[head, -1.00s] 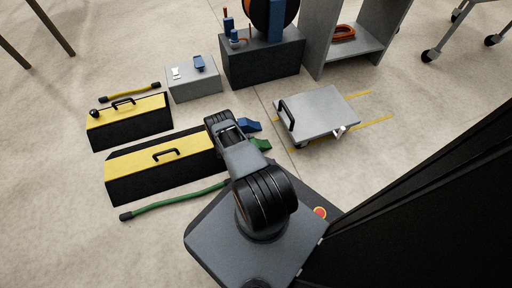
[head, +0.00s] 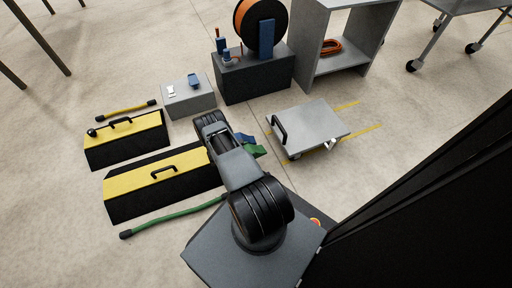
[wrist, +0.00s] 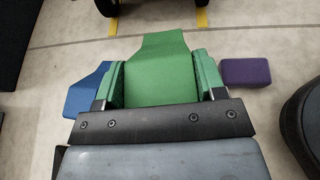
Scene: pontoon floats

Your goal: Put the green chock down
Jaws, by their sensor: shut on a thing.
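The green chock (wrist: 160,68) sits between the two fingers of my gripper (wrist: 163,80) in the wrist view. My gripper is shut on it. In the head view only a small part of the green chock (head: 256,151) shows beside my arm, and my gripper is hidden there. I cannot tell whether the chock touches the floor. A blue chock (wrist: 86,92) is just left of my gripper in the wrist view, partly covered by the left finger. It also shows in the head view (head: 245,138).
A purple block (wrist: 246,72) lies right of my gripper. A grey trolley (head: 312,128) stands right of the chocks. Two black-and-yellow boxes (head: 190,163) (head: 140,135) are at the left. A green hose (head: 175,217) lies in front of them. Pale floor is open behind the chocks.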

